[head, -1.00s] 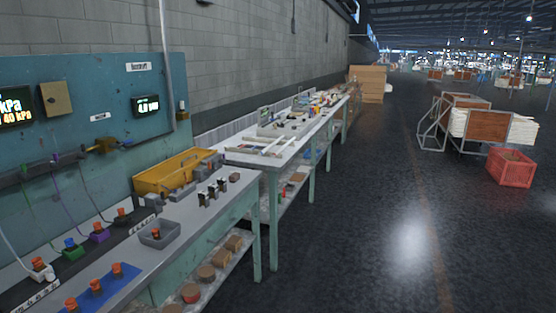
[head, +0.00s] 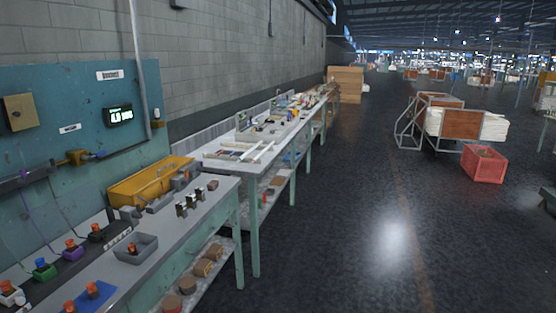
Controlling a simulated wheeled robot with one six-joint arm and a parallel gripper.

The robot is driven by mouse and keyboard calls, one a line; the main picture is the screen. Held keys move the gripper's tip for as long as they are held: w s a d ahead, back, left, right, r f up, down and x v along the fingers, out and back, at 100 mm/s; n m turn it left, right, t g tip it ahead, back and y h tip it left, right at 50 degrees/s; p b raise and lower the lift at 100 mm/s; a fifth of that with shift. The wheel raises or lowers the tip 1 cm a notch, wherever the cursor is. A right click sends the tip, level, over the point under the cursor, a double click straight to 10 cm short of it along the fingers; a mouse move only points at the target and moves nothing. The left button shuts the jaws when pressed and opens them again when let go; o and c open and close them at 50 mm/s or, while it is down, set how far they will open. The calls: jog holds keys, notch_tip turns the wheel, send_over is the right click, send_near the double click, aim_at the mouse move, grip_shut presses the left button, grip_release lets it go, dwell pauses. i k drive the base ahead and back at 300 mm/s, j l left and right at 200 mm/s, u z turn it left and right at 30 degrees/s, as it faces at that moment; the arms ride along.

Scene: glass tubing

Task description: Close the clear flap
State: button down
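I cannot make out a clear flap in the head view. My gripper is not in view. A teal panel (head: 80,120) stands at the left with a small green-lit display (head: 118,115), a tan plate (head: 19,112) and a brass fitting (head: 77,157) on it. In front of it is a grey-topped workbench (head: 165,240).
The bench holds a yellow bin (head: 150,182), a grey tray (head: 136,249) and several orange-capped parts. A white-topped table (head: 225,150) continues beyond it. A red crate (head: 484,164) and a cart (head: 460,125) stand at right. The dark floor (head: 350,230) between is open.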

aim_at(23, 217)
jog(key=j, duration=0.25)
jog(key=i+u, duration=0.1)
jog(key=u, duration=1.6)
